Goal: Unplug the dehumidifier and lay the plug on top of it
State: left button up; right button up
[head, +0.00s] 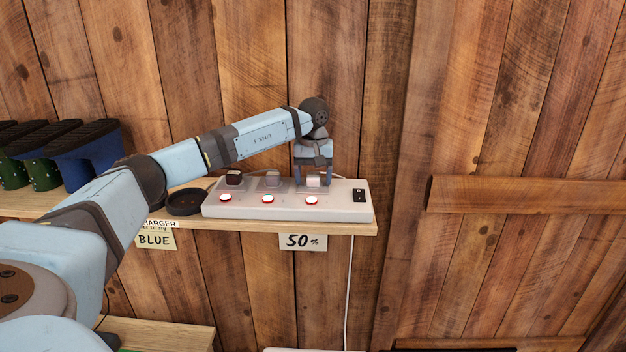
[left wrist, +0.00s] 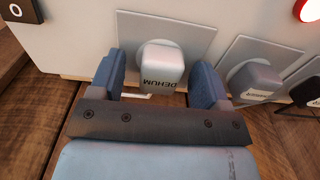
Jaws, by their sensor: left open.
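A pale plug marked DEHUM (left wrist: 160,70) sits in the rightmost socket of the white power strip (head: 345,205). It shows small in the head view (head: 313,181). My left gripper (head: 313,176) is above that end of the strip, pointing down. In the left wrist view its fingers (left wrist: 157,76) are open, one on each side of the plug, with gaps visible. A grey plug (head: 272,180) and a dark brown plug (head: 234,178) sit in the other sockets. I cannot make out the dehumidifier for sure. My right gripper is not in view.
The strip stands on a wooden shelf (head: 365,229) against the plank wall, with red-lit buttons and a black switch (head: 359,195). A black round dish (head: 184,202) and several boots (head: 85,150) are to the left. A white cable (head: 348,290) hangs below.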

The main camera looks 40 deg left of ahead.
aim_at(313, 174)
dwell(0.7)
pick_arm(q)
grip_shut()
jog(key=shift+r+p, duration=2.5)
jog(key=shift+r, duration=0.55)
